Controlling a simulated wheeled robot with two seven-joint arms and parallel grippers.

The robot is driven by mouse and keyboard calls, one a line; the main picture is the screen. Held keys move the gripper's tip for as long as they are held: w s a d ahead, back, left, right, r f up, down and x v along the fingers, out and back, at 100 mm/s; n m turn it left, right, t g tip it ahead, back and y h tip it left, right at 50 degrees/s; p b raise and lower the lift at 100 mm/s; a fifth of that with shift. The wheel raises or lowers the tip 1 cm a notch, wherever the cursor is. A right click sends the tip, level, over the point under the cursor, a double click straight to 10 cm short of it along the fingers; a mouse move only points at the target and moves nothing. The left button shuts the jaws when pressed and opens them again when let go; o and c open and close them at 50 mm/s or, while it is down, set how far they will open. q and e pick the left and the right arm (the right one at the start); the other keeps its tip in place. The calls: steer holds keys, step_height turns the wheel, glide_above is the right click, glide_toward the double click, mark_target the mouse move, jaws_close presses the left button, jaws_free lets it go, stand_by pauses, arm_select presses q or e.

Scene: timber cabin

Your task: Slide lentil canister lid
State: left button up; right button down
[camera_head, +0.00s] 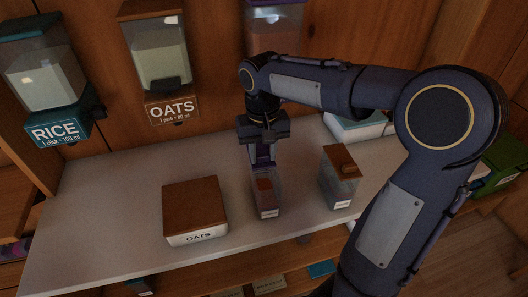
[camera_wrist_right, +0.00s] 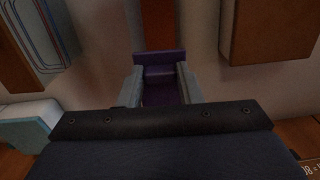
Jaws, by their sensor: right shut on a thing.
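A clear canister (camera_head: 269,201) with reddish-brown inside it stands on the white counter. Its small front label is too small to read, so I cannot tell if it is the lentil one. My right gripper (camera_head: 263,150) is above and behind it, pointing down, shut on a purple part (camera_wrist_right: 160,72). In the right wrist view that purple part sits between the two grey fingers (camera_wrist_right: 160,84). I cannot tell whether it is the lid or another piece. My left gripper is not in view.
A brown-topped OATS box (camera_head: 195,205) is left of the canister. Another clear canister with a brown lid (camera_head: 341,161) is on its right. RICE (camera_head: 55,130) and OATS (camera_head: 172,108) dispensers hang behind. The counter (camera_head: 110,215) is clear at the left.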

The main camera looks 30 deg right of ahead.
steer(key=shift+w, duration=0.1)
steer(key=c, duration=1)
jaws_free()
step_height(320, 180, up, 8)
steer(key=shift+f, duration=0.1)
steer(key=shift+s, duration=0.2)
steer(key=s+a+f+n+t+y, duration=0.1)
steer(key=s+f, duration=0.3)
steer(key=s, duration=0.5)
steer(key=s+a+f+t+y, duration=0.2)
steer(key=s+a+f+t, duration=0.1)
steer(key=s, duration=0.6)
step_height(320, 180, down, 2)
steer(key=shift+a+f+n+t+y, duration=0.1)
steer(key=shift+a+n+t+y, duration=0.3)
steer(key=shift+t, duration=0.4)
